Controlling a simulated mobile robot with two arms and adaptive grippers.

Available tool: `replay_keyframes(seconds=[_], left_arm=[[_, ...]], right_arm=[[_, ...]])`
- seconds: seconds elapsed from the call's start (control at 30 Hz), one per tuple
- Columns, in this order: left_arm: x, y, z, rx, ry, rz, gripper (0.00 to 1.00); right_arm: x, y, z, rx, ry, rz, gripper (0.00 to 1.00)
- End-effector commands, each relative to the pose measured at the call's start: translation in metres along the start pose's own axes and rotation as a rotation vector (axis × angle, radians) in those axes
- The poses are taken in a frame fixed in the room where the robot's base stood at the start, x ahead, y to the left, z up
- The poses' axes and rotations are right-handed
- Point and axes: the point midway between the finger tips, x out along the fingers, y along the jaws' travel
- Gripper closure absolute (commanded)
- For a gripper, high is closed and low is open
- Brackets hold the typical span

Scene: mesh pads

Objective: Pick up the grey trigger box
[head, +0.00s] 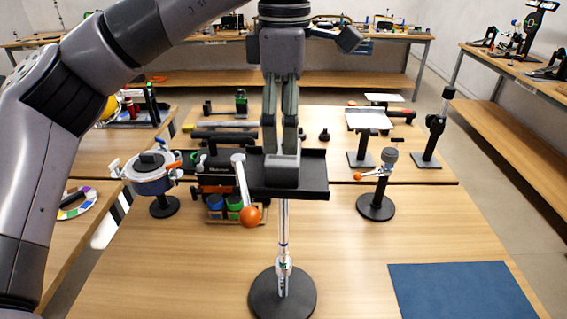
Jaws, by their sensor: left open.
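The grey trigger box (282,172) is a small block on a black tray (318,182). The tray sits on a thin metal post with a round black base. My left gripper (280,148) points straight down, its two fingers slightly apart. The fingertips are right at the top of the box in the picture; I cannot tell whether they touch it or are just above or behind it. The box's front face shows clearly. My right gripper is not in view.
A lever with an orange ball (250,216) stands just left of the box. A white-and-blue round device (152,172) stands farther left, and a small stand with an orange knob (376,190) to the right. A blue mat (462,290) lies clear at front right.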

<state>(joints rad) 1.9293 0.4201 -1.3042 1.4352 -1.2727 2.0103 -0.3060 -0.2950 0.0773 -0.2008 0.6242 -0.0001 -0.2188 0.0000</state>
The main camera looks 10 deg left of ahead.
Motion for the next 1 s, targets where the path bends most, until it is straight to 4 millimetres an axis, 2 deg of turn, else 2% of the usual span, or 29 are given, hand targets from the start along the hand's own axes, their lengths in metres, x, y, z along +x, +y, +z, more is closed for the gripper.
replay_keyframes(seconds=[0.07, 0.23, 0.4, 0.6, 0.83, 1.0], left_arm=[[0.006, 0.000, 0.000, 0.001, -0.001, 0.000, 0.06], [0.015, 0.001, 0.000, 0.001, 0.000, -0.002, 0.06], [0.035, 0.005, -0.003, -0.001, 0.001, -0.003, 0.06], [0.058, 0.005, -0.002, -0.001, 0.000, 0.001, 0.06], [0.060, 0.005, -0.001, -0.001, -0.001, 0.001, 0.06], [0.060, 0.005, -0.001, 0.000, -0.001, 0.001, 0.17]], right_arm=[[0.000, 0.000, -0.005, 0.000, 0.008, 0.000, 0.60], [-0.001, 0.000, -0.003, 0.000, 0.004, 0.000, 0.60], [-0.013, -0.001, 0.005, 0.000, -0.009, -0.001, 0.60], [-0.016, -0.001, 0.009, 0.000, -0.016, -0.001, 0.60], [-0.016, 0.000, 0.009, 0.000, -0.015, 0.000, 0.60], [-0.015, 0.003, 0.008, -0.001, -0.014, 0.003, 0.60]])
